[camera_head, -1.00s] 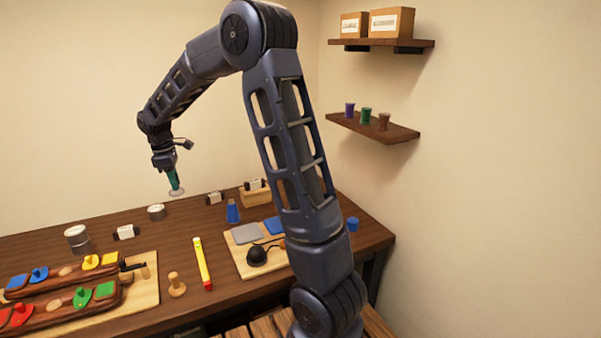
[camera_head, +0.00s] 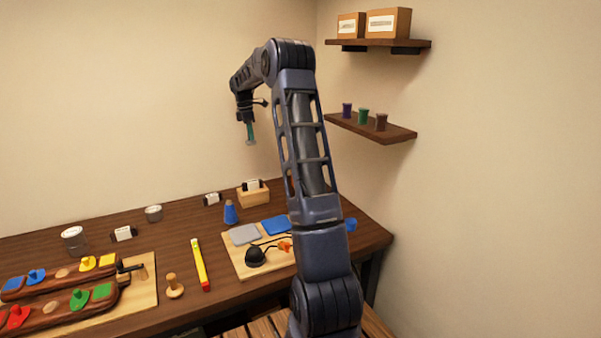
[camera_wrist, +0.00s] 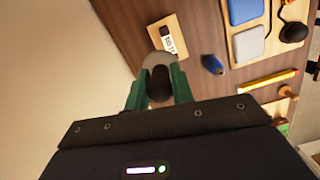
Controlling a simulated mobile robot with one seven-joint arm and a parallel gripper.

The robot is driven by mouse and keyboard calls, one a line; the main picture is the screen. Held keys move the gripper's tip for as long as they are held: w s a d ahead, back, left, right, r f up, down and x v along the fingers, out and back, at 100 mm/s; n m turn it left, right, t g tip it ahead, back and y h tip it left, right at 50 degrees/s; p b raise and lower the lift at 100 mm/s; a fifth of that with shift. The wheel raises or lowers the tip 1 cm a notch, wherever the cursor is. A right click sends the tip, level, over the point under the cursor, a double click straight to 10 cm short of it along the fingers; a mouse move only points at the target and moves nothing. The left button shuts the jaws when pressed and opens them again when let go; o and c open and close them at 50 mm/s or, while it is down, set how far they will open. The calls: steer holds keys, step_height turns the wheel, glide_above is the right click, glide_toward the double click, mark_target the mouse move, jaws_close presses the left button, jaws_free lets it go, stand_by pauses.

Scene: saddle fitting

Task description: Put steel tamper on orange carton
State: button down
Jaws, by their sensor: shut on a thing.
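My gripper (camera_head: 249,128) is high above the back of the bench, with its green fingers pointing down. It is shut on the steel tamper (camera_head: 250,143). In the wrist view the tamper's dark handle (camera_wrist: 158,85) is between the green fingers, and its pale round base (camera_wrist: 159,60) shows beyond them. Two orange-brown cartons with white labels stand side by side on the upper wall shelf: a smaller left carton (camera_head: 350,21) and a larger right carton (camera_head: 389,14). I cannot tell which is the orange carton. My gripper is left of and lower than both.
The upper shelf (camera_head: 375,43) has little bare room beside the cartons. A lower shelf (camera_head: 398,133) holds purple, green and brown cups. The bench holds a wooden box (camera_head: 253,197), a blue bottle (camera_head: 230,213), cans, a yellow level (camera_head: 201,265) and boards with coloured parts.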

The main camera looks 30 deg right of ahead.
steer(key=d+r, duration=0.2)
steer(key=d, duration=2.2)
steer(key=f, duration=1.9)
steer(key=shift+w+d+f, duration=0.2)
steer(key=shift+d+f, duration=0.15)
steer(key=shift+f, duration=0.05)
steer(key=shift+f, duration=0.15)
steer(key=c, duration=1.2)
jaws_free()
